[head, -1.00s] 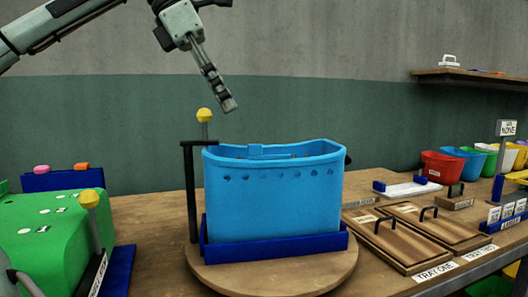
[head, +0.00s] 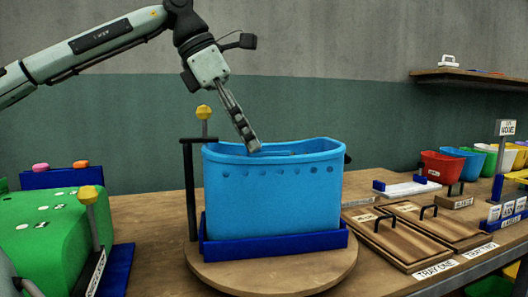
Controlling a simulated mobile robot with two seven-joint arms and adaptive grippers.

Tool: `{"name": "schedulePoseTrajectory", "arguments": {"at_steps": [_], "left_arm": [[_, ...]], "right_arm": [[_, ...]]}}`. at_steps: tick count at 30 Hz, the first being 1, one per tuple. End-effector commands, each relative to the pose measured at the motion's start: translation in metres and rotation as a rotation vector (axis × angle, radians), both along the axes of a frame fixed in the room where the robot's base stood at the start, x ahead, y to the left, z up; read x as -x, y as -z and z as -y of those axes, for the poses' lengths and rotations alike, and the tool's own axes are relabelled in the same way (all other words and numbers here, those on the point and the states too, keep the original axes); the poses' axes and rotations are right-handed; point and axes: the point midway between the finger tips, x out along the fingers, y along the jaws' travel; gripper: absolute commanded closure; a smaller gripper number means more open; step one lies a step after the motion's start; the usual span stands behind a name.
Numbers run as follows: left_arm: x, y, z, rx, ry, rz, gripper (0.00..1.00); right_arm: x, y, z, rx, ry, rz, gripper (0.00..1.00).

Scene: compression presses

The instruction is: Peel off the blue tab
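A light blue bin (head: 272,203) stands upright in a dark blue holder (head: 275,244) on a round wooden turntable (head: 330,277). My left gripper (head: 251,146) reaches down from the upper left, with its fingertips at the bin's rim. The fingers are seen edge-on and overlap each other, so I cannot tell whether they are open or shut. No blue tab shows clearly now; the fingertips cover the part of the rim where it stood. My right gripper is out of view.
A dark post (head: 191,190) and a yellow-knobbed rod (head: 204,114) stand close by the bin. A green machine (head: 50,225) is at left. Wooden trays (head: 398,242) lie at right, with coloured bins (head: 443,167) behind them.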

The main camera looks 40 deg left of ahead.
Motion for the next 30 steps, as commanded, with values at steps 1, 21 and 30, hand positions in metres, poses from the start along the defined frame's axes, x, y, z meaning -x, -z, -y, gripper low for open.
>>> {"name": "schedulePoseTrajectory", "arguments": {"at_steps": [1, 21, 30], "left_arm": [[0.0000, 0.0000, 0.0000, 0.000, 0.000, 0.000, 0.76], [0.0001, -0.0024, -0.0002, 0.000, 0.000, 0.000, 1.00], [0.0000, -0.0084, -0.0002, 0.000, 0.000, 0.002, 1.00]], "right_arm": [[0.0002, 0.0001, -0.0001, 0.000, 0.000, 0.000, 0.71], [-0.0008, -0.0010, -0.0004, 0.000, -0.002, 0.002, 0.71], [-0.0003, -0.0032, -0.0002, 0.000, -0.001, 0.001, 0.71]]}}
